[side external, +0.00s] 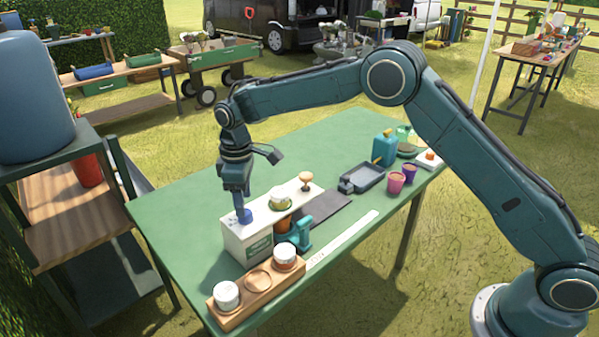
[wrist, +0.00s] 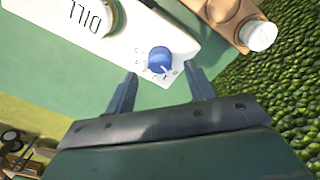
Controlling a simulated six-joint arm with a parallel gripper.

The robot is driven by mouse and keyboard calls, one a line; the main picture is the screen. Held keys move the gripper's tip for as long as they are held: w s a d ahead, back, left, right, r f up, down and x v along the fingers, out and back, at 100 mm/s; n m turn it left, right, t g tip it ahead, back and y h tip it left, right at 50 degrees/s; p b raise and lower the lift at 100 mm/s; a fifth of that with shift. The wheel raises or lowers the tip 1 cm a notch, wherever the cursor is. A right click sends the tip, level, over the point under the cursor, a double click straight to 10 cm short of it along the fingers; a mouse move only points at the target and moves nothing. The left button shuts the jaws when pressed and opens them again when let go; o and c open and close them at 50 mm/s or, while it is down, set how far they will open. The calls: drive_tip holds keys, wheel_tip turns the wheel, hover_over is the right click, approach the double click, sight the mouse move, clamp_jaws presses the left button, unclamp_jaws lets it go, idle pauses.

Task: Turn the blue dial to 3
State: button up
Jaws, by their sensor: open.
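The blue dial (wrist: 160,60) sits on the top face of a white box (side external: 238,240) on the green table. In the wrist view a pale pointer line on the dial points toward the lower right, and small marks ring it, too small to read. My gripper (wrist: 160,88) is open, with one finger on either side of the dial and slightly short of it in the picture. In the side view my gripper (side external: 243,212) is above the dial (side external: 244,217), pointing down. Whether a finger touches the dial cannot be told.
A jar labelled DILL (wrist: 92,15) stands on the same box. A wooden holder (side external: 256,290) with white-lidded jars is in front. A wooden knob (side external: 305,180), a grey tray (side external: 362,178) and small cups (side external: 396,182) are to the right. The table's left part is clear.

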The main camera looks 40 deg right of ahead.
drive_tip(key=shift+f, duration=1.7)
drive_tip(key=c, duration=1)
